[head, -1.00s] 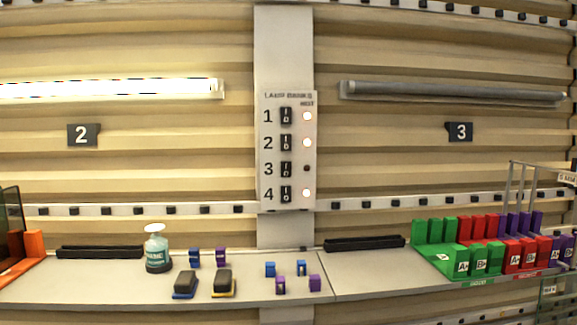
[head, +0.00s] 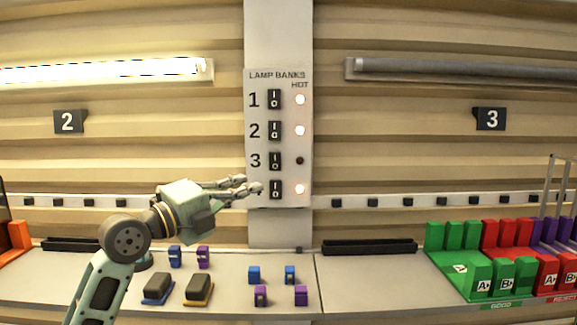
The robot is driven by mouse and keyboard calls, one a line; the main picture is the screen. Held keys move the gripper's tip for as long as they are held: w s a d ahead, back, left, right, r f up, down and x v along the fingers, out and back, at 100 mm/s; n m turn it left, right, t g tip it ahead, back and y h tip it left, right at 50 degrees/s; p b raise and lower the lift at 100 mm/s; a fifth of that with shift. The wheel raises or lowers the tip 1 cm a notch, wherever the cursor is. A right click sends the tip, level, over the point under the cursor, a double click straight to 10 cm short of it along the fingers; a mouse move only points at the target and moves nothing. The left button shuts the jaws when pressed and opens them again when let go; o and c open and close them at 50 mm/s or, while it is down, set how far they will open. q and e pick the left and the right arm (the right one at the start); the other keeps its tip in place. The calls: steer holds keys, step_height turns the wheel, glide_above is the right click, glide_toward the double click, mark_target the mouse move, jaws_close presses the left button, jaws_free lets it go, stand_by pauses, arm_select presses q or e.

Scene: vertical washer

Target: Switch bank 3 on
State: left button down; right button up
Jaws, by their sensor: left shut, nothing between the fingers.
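The lamp banks panel (head: 285,140) is on the white column, with rocker switches numbered 1 to 4 and a HOT light beside each. Switch 3 (head: 275,161) is black, and its light (head: 300,161) is dark. The lights of 1, 2 and 4 glow. The lamp tube (head: 450,72) above the sign 3 (head: 489,119) is unlit; the tube (head: 110,72) above sign 2 is lit. My left gripper (head: 254,186) is shut and empty, its fingers pointing right in front of the panel's lower left, near switch 4 (head: 275,188) and below switch 3. My right gripper is not in view.
The shelf below holds two dark erasers (head: 158,288), several blue and purple blocks (head: 254,275), and a black rail (head: 370,247). Green, red and purple bins (head: 482,275) stand at the right. The space right of the panel is free.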

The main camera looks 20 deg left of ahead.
mark_target(275, 161)
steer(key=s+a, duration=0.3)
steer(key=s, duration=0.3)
arm_select(q)
steer(key=w+a+p+x, duration=0.1)
steer(key=a+p+x, duration=0.1)
steer(key=p+x, duration=0.6)
steer(key=x, duration=0.4)
steer(key=shift+a+r+p, duration=0.25)
steer(key=shift+r+p, duration=0.05)
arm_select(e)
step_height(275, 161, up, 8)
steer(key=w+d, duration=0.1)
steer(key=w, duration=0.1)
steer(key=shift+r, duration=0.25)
arm_select(q)
steer(key=shift+w, duration=0.1)
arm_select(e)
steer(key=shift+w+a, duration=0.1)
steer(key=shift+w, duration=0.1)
